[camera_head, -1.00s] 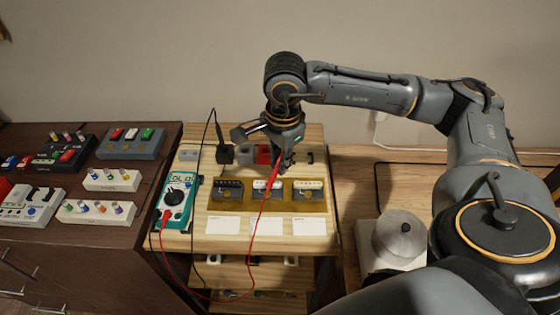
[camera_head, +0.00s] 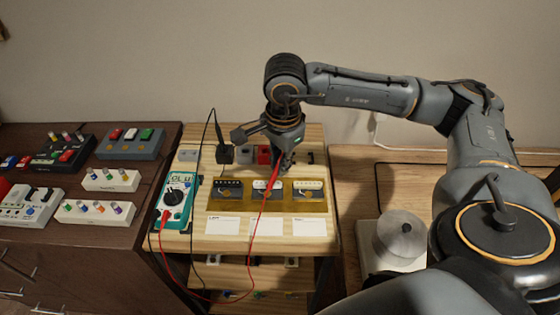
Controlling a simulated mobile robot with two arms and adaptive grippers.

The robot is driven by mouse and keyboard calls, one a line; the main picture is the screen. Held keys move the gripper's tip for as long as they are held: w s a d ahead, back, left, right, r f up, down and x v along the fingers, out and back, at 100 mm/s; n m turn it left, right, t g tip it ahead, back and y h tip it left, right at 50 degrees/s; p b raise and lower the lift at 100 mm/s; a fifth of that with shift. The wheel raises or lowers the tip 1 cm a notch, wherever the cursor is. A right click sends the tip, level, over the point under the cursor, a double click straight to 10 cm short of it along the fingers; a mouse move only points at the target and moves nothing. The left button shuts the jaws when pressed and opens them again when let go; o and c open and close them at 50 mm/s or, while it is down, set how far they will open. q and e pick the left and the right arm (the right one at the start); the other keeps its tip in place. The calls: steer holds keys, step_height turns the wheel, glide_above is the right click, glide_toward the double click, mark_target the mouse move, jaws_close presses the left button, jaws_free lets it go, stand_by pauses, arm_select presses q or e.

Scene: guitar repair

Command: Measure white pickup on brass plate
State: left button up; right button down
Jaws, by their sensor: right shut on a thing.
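The white pickup (camera_head: 259,184) sits in the middle of the brass plate (camera_head: 285,205), between a black pickup (camera_head: 228,189) on the left and a cream pickup (camera_head: 308,187) on the right. My right gripper (camera_head: 279,166) is shut on the red probe (camera_head: 272,181), just above the white pickup. The probe tip is near the white pickup; I cannot tell whether it touches. The teal multimeter (camera_head: 176,200) lies left of the plate, with a red lead running from it to the probe. The black probe (camera_head: 224,152) stands behind the plate. My left gripper is not in view.
White label cards (camera_head: 266,226) lie in front of the plate. A red block (camera_head: 263,154) and grey blocks stand behind it. Several effect pedals (camera_head: 112,179) cover the dark cabinet at left. A round metal container (camera_head: 399,236) stands at right.

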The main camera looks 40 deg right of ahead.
steer(key=shift+f+b, duration=0.35)
steer(key=shift+f, duration=0.05)
steer(key=shift+b, duration=0.3)
stand_by(3.1)
steer(key=shift+r+p, duration=1.85)
steer(key=shift+r, duration=1.25)
